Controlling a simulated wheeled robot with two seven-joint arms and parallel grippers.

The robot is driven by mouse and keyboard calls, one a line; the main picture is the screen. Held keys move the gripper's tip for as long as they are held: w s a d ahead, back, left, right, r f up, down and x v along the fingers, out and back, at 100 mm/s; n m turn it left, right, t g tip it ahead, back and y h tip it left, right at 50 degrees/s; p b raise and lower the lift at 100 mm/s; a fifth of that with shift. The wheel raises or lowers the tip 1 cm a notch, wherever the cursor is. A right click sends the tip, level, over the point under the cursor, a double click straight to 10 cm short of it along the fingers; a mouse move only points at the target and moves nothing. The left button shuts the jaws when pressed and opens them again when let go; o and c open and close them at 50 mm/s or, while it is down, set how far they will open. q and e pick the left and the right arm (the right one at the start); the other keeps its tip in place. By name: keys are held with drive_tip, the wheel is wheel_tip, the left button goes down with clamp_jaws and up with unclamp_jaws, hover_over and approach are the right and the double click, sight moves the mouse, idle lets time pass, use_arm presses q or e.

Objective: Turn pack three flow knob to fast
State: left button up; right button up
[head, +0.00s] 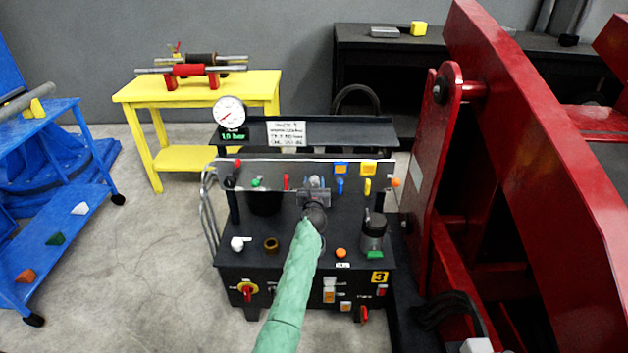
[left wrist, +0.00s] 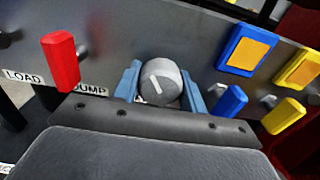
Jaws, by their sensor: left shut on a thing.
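The hydraulic pack (head: 300,259) stands in the middle of the head view, with a yellow "3" label (head: 379,278) on its front. A round grey knob (left wrist: 160,83) with a white pointer line sits on its upright panel; the line leans to the upper left in the left wrist view. My left gripper (head: 315,187) is at the panel, its blue fingers (left wrist: 162,88) on both sides of the knob and shut on it. The lettering under the knob is mostly hidden by the gripper. My right gripper is not in view.
A red lever (left wrist: 61,61) by the LOAD and DUMP labels is left of the knob. Blue (left wrist: 227,103) and yellow (left wrist: 284,116) levers are close on the right. A gauge (head: 229,112) stands above the panel. A big red frame (head: 540,120) blocks the right side.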

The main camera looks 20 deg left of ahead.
use_arm(q)
drive_tip(key=m+p, duration=0.3)
drive_tip(key=m, duration=0.2)
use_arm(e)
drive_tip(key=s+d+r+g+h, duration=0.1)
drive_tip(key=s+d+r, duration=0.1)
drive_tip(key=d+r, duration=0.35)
use_arm(q)
drive_tip(key=m+p, duration=0.4)
drive_tip(key=m, duration=0.2)
drive_tip(key=shift+r+m, duration=0.15)
drive_tip(key=shift+m, duration=0.15)
drive_tip(key=m+p, duration=0.4)
drive_tip(key=m, duration=0.4)
drive_tip(key=shift+m, duration=0.4)
drive_tip(key=shift+m+p, duration=0.4)
drive_tip(key=shift+m, duration=0.8)
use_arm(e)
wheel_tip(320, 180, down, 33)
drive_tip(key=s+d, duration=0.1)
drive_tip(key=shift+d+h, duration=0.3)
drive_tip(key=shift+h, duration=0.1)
use_arm(q)
drive_tip(key=shift+m, duration=0.3)
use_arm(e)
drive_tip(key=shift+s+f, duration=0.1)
use_arm(q)
drive_tip(key=shift+f, duration=0.2)
drive_tip(key=o, duration=1)
drive_tip(key=shift+c, duration=0.2)
